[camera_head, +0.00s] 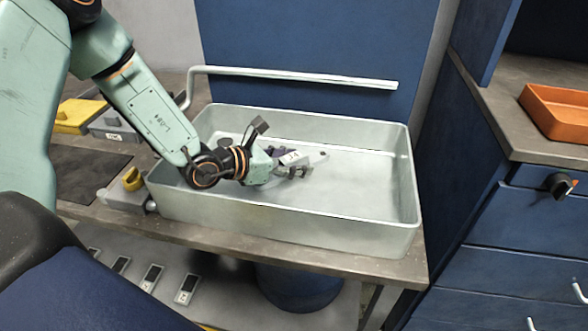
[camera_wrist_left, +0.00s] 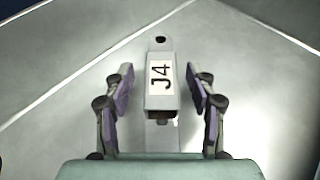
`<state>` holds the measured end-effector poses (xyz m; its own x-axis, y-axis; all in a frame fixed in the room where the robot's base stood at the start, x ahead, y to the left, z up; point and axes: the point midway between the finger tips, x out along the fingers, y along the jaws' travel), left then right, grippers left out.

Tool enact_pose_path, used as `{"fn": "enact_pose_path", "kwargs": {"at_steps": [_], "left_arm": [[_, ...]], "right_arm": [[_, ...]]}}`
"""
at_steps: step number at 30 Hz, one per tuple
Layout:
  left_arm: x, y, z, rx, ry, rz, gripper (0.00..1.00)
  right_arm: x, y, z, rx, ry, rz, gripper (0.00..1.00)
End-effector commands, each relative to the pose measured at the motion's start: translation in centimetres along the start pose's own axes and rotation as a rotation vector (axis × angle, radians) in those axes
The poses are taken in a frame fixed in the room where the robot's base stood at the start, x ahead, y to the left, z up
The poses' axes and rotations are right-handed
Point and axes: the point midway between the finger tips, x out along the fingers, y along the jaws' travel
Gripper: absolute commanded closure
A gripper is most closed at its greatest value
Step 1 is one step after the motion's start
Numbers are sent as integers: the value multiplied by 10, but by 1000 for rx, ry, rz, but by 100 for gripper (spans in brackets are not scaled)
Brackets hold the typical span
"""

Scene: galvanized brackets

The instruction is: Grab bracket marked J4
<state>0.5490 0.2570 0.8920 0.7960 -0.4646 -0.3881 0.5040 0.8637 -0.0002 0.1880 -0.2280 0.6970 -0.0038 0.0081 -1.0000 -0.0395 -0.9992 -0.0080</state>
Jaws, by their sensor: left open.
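The bracket marked J4 (camera_wrist_left: 161,78) is a grey metal piece with a white label and a hole near its far end. In the left wrist view it lies between the two purple-padded fingers of my left gripper (camera_wrist_left: 160,95), with a gap on each side. The fingers are open and do not touch it. In the head view my left gripper (camera_head: 285,167) is down inside the metal tray (camera_head: 385,225), and the bracket (camera_head: 314,159) shows partly behind it with its label visible. My right gripper is not in view.
The tray's walls stand around the gripper, and its right side is empty. A pipe rail (camera_head: 300,75) runs behind the tray. A yellow item (camera_head: 80,115) sits on the bench at left. An orange tray (camera_head: 558,112) stands on the right counter.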

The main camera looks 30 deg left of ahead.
Motion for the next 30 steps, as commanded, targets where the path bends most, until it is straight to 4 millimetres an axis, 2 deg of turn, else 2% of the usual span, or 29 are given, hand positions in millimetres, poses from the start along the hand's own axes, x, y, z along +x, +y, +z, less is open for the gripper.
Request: {"fn": "enact_pose_path", "kwargs": {"at_steps": [4, 12, 30], "left_arm": [[7, 0, 0, 0, -1, 0, 43], [8, 0, 1, -1, -2, 0, 44], [8, 0, 1, -1, -3, 0, 95]], "right_arm": [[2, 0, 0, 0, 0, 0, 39], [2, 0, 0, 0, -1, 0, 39], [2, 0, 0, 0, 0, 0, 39]]}}
